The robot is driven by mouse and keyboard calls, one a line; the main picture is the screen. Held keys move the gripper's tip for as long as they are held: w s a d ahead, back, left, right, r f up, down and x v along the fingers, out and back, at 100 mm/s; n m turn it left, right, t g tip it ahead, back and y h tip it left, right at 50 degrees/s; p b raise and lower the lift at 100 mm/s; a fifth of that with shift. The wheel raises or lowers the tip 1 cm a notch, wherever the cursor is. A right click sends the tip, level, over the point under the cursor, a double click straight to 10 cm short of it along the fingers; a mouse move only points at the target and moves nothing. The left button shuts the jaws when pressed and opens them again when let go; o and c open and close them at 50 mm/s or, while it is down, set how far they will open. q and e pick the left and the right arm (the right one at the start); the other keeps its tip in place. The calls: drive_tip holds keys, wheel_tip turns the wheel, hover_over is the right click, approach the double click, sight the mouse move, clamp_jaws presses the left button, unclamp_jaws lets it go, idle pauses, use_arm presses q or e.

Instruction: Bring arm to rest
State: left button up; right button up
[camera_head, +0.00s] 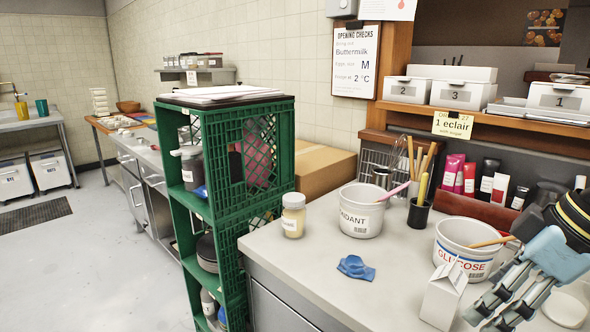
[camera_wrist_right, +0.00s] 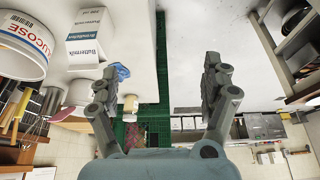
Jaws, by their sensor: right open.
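My right gripper (camera_head: 492,318) comes in at the lower right of the head view, above the right end of the counter. In the right wrist view its two grey fingers (camera_wrist_right: 161,75) are spread wide, with nothing between them. It is open and empty, close to the white carton (camera_head: 443,295) and in front of the GLUCOSE tub (camera_head: 464,248). The carton, labelled Buttermilk, also shows in the right wrist view (camera_wrist_right: 92,40), upside down. My left gripper is in neither view.
A green crate stack (camera_head: 268,205) stands left of the counter. Open floor (camera_head: 95,265) lies further left.

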drive_tip(key=s+a+f+m+h, duration=0.15)
drive_tip(key=s+f+m, duration=0.25)
drive_tip(key=s, duration=0.4)
drive_tip(key=s+a+f+m+h, duration=0.1)
drive_tip(key=s+f+m+h, duration=0.25)
drive_tip(key=s, duration=0.55)
wheel_tip(320, 180, down, 34)
drive_tip(key=d+g+y+b, duration=0.1)
drive_tip(key=d+b, duration=0.2)
drive_tip(key=b, duration=0.5)
use_arm(q)
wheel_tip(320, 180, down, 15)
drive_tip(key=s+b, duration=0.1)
drive_tip(key=b, duration=0.6)
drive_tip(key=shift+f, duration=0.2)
use_arm(e)
drive_tip(key=s+f, duration=0.9)
drive_tip(key=f, duration=0.3)
drive_tip(key=s+f+g, duration=0.1)
drive_tip(key=s+f, duration=0.9)
drive_tip(key=f, duration=0.2)
drive_tip(key=shift+s+d+f, duration=0.15)
drive_tip(key=shift+s+d, duration=0.1)
drive_tip(key=shift+d, duration=0.1)
